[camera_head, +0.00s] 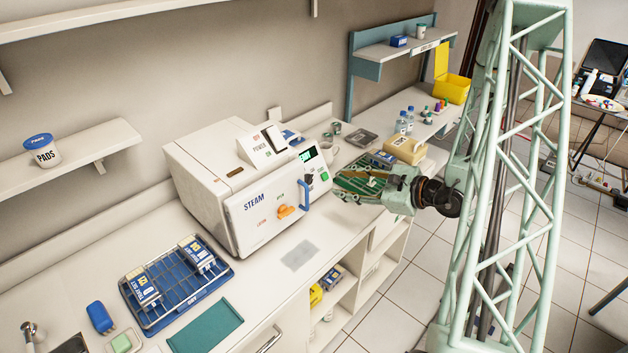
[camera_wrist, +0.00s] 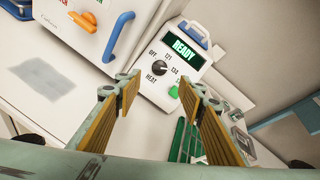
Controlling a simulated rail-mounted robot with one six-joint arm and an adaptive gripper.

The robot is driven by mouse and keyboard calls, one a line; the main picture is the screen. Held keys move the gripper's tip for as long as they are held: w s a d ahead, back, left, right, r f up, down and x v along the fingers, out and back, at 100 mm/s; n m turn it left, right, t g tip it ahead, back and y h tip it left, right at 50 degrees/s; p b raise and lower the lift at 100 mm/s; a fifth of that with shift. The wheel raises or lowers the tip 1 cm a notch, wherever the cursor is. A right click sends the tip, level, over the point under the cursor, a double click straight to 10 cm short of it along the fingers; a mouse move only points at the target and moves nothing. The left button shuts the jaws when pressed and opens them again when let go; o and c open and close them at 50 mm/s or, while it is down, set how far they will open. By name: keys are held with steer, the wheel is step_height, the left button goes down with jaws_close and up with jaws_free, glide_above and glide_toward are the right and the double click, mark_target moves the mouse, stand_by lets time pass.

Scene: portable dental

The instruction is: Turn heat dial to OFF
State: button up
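The heat dial (camera_wrist: 159,68) is a round dark knob on the white front panel of the steam sterilizer (camera_head: 215,185). The labels OFF, 121, 13-something and HEAT stand around it. Its pointer is too small to read surely. Above it a green display (camera_wrist: 184,48) reads READY, and a green button (camera_wrist: 173,91) sits below right. My gripper (camera_wrist: 162,92) is open and empty, its two yellow-padded fingers spread on either side of the panel's lower part in the wrist view. In the head view my gripper (camera_head: 340,190) is just right of the panel, apart from the dial.
A blue door handle (camera_wrist: 118,36) and an orange latch (camera_head: 287,211) stick out left of the dial. A green board (camera_wrist: 186,140) lies beside the sterilizer near my gripper. A tan box (camera_head: 404,150) and bottles stand behind. The counter in front has a bare grey patch (camera_head: 299,255).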

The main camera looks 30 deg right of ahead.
mark_target(312, 179)
steer(key=shift+p+x, duration=0.55)
steer(key=shift+x, duration=6.25)
steer(key=c, duration=0.8)
steer(key=shift+c, duration=0.2)
